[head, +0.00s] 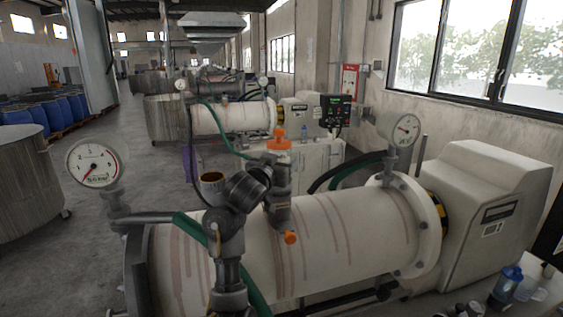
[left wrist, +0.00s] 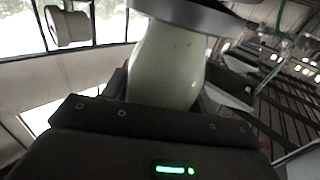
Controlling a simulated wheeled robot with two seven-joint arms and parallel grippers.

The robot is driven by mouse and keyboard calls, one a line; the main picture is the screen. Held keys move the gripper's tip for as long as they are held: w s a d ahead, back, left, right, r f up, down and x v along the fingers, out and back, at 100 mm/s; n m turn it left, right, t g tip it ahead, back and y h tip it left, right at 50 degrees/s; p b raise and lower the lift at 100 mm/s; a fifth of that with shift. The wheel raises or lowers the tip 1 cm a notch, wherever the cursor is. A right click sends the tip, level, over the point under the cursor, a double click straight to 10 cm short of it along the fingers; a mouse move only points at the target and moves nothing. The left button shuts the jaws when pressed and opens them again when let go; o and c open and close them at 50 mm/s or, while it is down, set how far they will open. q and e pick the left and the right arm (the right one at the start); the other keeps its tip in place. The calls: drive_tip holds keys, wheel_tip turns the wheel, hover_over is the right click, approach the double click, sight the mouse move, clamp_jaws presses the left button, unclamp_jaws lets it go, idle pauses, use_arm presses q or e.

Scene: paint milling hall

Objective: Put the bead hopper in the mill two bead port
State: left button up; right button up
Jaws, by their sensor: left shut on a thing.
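In the left wrist view my left gripper (left wrist: 162,104) is shut on a pale greenish-white body with a grey rim across it, which I take to be the bead hopper (left wrist: 168,62). Its far end is cut off by the frame. Neither gripper nor the hopper can be made out in the head view. A white horizontal mill (head: 345,232) fills the foreground there. A brass-rimmed open fitting (head: 212,178) stands above its left part, beside dark round fittings. A dark upright fitting with an orange cap (head: 279,138) stands on the drum. I cannot read which mill is number two.
Pressure gauges stand at the left (head: 94,163) and right (head: 400,129) of the near mill. A green hose (head: 250,285) crosses its left end. Another mill (head: 232,117) is behind. A blue-capped bottle (head: 506,286) stands at lower right. Open floor (head: 110,240) lies left.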

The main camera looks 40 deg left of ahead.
use_arm(q)
drive_tip(key=shift+f, duration=0.15)
use_arm(e)
drive_tip(key=shift+f, duration=0.15)
use_arm(q)
drive_tip(key=o, duration=1.3)
drive_tip(key=shift+f, duration=0.1)
drive_tip(key=o, duration=0.4)
drive_tip(key=shift+s+d, duration=0.1)
